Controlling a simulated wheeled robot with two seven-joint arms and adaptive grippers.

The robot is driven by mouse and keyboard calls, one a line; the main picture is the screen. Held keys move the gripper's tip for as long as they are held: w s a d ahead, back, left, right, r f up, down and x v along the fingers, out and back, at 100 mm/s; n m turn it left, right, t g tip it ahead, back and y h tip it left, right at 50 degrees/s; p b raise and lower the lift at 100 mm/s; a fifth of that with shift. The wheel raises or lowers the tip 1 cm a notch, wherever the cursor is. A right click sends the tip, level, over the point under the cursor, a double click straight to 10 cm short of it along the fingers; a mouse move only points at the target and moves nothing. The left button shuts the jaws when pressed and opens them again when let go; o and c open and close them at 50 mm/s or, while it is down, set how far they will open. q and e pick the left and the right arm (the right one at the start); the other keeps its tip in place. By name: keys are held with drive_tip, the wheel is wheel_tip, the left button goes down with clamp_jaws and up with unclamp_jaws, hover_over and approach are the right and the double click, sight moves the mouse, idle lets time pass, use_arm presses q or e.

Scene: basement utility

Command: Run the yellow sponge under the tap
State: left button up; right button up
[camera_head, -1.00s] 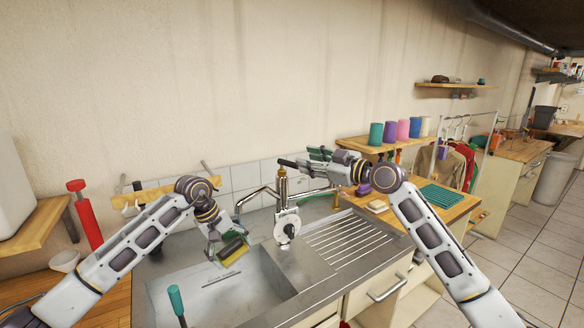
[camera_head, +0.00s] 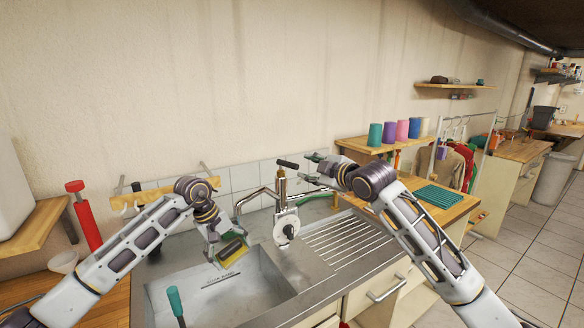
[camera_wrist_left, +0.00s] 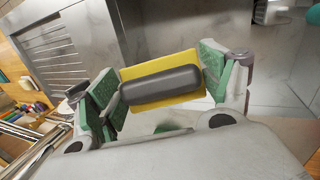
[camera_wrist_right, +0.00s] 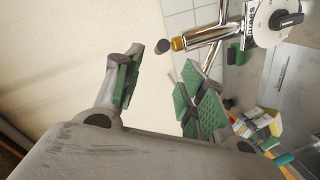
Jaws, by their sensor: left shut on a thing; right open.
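The yellow sponge (camera_head: 231,250), with a dark face, is held tilted above the sink basin by my left gripper (camera_head: 222,243). In the left wrist view the sponge (camera_wrist_left: 190,62) sits between the green finger pads, with a dark grey rounded piece across it. The metal tap (camera_head: 282,190) stands behind the basin, its spout curving left; in the picture the sponge is below the spout. I see no water running. My right gripper (camera_head: 311,168) is open and empty, just right of the tap's dark-ended lever (camera_head: 288,164). The tap also shows in the right wrist view (camera_wrist_right: 215,38).
The steel sink (camera_head: 270,292) has a ribbed drainboard (camera_head: 345,238) on the right. A teal-handled tool (camera_head: 175,300) stands in the basin's front left. A white disc (camera_head: 287,226) is in front of the tap. Several coloured cups (camera_head: 402,130) stand on a shelf behind my right arm.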

sight(296, 167)
drive_tip(key=shift+d+f, duration=0.1)
drive_tip(key=shift+f, duration=0.05)
drive_tip(key=shift+w, duration=0.15)
drive_tip(key=shift+x, duration=5.9)
drive_tip(key=shift+c, duration=0.3)
clamp_jaws()
